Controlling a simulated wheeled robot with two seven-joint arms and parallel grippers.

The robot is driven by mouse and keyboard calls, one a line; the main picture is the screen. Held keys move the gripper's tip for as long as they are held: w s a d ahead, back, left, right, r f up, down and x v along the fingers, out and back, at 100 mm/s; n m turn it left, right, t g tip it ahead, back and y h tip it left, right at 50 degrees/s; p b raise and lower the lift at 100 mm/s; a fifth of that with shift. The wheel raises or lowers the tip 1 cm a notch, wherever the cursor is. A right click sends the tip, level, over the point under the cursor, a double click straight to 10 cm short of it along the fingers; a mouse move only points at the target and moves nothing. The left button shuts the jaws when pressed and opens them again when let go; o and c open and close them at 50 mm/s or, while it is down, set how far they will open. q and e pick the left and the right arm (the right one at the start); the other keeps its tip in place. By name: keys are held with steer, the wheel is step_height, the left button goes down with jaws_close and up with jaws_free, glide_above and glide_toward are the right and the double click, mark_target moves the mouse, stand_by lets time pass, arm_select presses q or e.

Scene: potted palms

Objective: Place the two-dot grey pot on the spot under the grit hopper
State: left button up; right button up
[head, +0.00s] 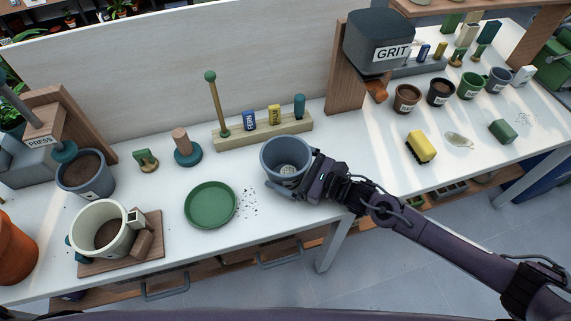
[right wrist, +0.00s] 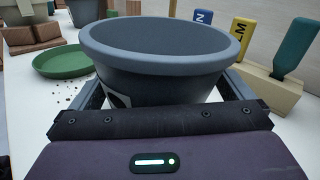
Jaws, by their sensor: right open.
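A large blue-grey pot (head: 287,153) stands upright on the white table, with a pale patch inside at its bottom. It fills the middle of the right wrist view (right wrist: 160,75), where a dark-and-white label shows partly; I cannot make out dots. My right gripper (head: 293,178) is open, its fingers on either side of the pot; contact is unclear. Another grey pot (head: 85,180) is under the press. My left gripper is not in view.
A green saucer (head: 210,204) lies left of the pot, with dark crumbs between. A wooden rack (head: 262,131) with coloured tags stands behind. Small filled pots (head: 407,98) and a yellow block (head: 420,147) are to the right. Bare table lies between pot and hopper.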

steer(key=shift+w+a, duration=0.1)
steer(key=shift+a, duration=0.05)
steer(key=c, duration=0.8)
